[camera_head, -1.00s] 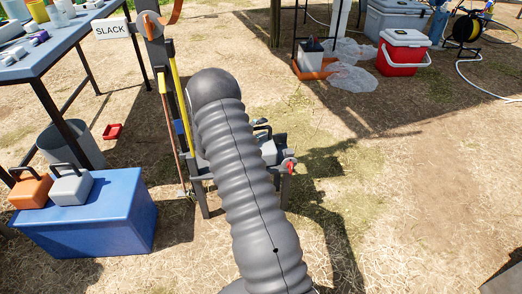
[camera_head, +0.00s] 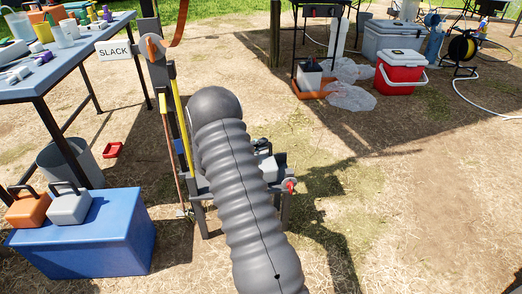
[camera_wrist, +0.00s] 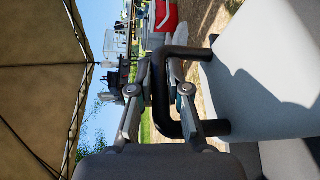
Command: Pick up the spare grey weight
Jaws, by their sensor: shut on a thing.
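In the wrist view my gripper (camera_wrist: 160,85) is closed around the black handle (camera_wrist: 186,130) of a grey weight. The weight's smooth grey body (camera_wrist: 265,85) fills the right side of that view. In the head view my arm hides my gripper. A grey block (camera_head: 268,168) shows partly just right of my arm, on a dark stand; I cannot tell for certain that it is the held weight. Another grey weight (camera_head: 69,207) with a black handle sits on the blue box (camera_head: 100,250) at left, beside an orange weight (camera_head: 28,209).
The stand (camera_head: 287,205) with a red knob is close behind my arm. A post with a "SLACK" sign (camera_head: 113,48) and a blue table (camera_head: 50,75) stand at left. A red cooler (camera_head: 401,72) is at back right. Ground at right is open.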

